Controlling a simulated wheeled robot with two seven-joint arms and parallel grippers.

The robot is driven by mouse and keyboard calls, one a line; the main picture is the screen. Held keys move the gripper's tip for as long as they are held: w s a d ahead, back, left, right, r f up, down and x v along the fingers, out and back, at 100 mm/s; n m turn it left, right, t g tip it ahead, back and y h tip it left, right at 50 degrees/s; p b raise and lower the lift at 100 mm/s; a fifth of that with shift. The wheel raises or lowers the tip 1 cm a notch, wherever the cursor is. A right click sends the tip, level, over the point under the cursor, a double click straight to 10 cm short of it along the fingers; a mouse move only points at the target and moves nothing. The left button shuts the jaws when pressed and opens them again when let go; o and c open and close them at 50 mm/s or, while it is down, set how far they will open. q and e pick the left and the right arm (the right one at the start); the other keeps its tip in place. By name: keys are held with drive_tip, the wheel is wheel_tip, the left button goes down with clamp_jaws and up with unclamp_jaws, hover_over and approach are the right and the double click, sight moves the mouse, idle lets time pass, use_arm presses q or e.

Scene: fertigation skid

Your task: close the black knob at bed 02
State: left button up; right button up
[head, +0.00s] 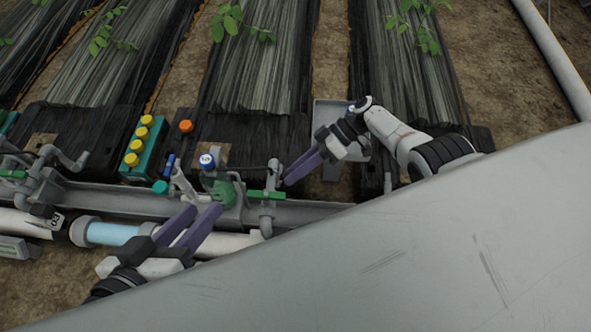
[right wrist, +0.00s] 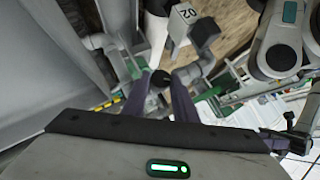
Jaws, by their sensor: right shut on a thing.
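In the right wrist view a black knob (right wrist: 159,79) sits between the two purple fingertips of my right gripper (right wrist: 158,88), which is shut on it. A tag reading 02 (right wrist: 185,14) stands just beyond the knob. In the head view my right gripper (head: 287,180) reaches in from the right, its tips close to a grey valve fitting with a green handle (head: 266,195); the knob is not clear there. My left gripper (head: 203,207) is at lower left, its purple fingers apart and empty, beside a green fitting (head: 223,192).
A teal block with several yellow caps (head: 137,146), an orange knob (head: 186,126) and a blue-and-white cap (head: 207,160) stand left of the right gripper. A grey channel (head: 100,198) and a pipe (head: 108,233) run across. Covered plant beds (head: 262,70) lie behind.

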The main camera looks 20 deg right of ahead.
drive_tip(key=o, duration=1.1)
drive_tip(key=p+v, duration=0.1)
drive_tip(key=v, duration=0.9)
drive_tip(key=shift+r, duration=0.1)
